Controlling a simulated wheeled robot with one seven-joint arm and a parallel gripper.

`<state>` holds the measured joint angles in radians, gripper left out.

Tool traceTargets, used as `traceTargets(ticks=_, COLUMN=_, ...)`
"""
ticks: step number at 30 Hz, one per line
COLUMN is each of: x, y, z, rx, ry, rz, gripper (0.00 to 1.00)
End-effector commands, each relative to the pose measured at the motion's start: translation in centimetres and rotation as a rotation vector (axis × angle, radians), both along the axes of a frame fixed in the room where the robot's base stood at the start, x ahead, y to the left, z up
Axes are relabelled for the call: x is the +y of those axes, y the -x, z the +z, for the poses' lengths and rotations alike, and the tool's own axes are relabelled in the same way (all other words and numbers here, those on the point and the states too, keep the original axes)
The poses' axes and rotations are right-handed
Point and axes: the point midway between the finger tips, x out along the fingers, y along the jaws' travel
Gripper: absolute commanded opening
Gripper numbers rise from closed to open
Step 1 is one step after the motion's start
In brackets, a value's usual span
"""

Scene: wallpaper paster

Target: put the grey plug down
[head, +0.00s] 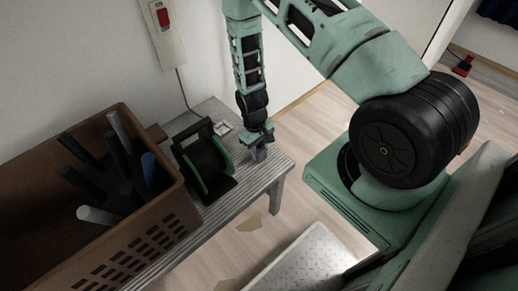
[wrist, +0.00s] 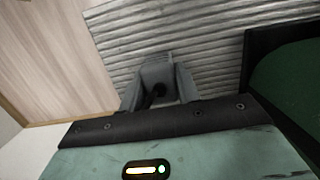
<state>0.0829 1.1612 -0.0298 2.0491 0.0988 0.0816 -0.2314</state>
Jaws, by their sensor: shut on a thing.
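My gripper (head: 257,140) points down over the right end of the ribbed grey bench (head: 240,188). It is shut on the grey plug (wrist: 156,73), which shows between the two grey fingers in the wrist view. In the head view only a small grey part of the plug shows below the fingers, close to the bench top. I cannot tell whether the plug touches the bench. A dark part, perhaps its cord, shows between the fingers in the wrist view.
A brown crate (head: 160,226) with several tubes is farther left. A red switch (head: 163,17) is on the wall. The bench's right edge is near.

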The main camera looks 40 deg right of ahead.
Motion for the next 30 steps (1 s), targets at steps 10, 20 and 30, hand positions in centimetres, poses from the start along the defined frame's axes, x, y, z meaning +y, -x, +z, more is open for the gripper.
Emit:
traceTargets(ticks=10, x=0.0, y=0.0, z=-0.2, rx=-0.001, ry=0.000, rz=0.000, gripper=0.41)
traceTargets(ticks=20, x=0.0, y=0.0, z=-0.1, rx=-0.001, ry=0.000, rz=0.000, gripper=0.54)
traceTargets(ticks=30, x=0.0, y=-0.8, z=4.7, rx=-0.005, ry=0.000, rz=-0.001, gripper=0.54)
